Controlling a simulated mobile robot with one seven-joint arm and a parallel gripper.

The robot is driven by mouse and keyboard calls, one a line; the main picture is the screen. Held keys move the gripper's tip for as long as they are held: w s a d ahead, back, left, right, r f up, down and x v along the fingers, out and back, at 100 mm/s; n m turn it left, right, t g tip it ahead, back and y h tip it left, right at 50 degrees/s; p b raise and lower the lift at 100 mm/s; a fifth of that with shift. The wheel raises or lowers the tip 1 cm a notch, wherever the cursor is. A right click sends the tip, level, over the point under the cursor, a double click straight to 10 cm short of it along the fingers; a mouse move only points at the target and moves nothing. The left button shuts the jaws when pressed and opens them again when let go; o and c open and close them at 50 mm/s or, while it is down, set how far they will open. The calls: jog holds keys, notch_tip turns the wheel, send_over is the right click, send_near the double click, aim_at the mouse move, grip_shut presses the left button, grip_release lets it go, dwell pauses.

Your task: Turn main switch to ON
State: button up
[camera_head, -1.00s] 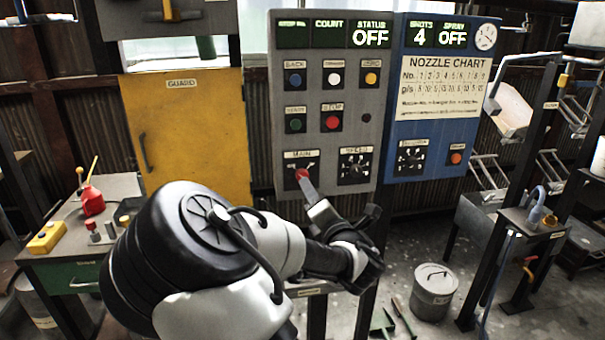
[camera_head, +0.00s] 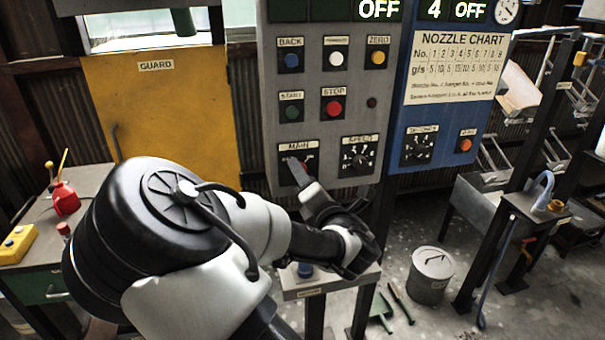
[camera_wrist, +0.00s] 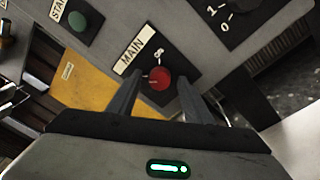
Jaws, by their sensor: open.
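The main switch (camera_wrist: 160,78) is a red knob on a black plate under the label MAIN, at the lower left of the grey control panel (camera_head: 270,120). In the head view the knob is mostly hidden behind my gripper (camera_head: 296,168). In the wrist view my gripper (camera_wrist: 157,98) is open, with one finger on each side of the red knob. I cannot tell whether the fingers touch it. The status display (camera_head: 380,9) at the top of the panel reads OFF.
The SPEED dial (camera_head: 360,156) sits just right of the main switch, and the START (camera_head: 291,112) and STOP (camera_head: 333,107) buttons are above. A blue panel (camera_head: 430,120) with a nozzle chart adjoins on the right. A yellow guard door (camera_head: 165,105) stands left.

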jog(key=c, duration=1.1)
jog(key=shift+o, duration=0.2)
jog(key=shift+a+m+t+h+b, duration=0.1)
jog(key=shift+m+t+h+b, duration=0.25)
jog(key=shift+m+b, duration=3.5)
jog(key=shift+m+t+h+b, duration=0.35)
jog(key=shift+m+b, duration=1.75)
jog(key=shift+m, duration=3.45)
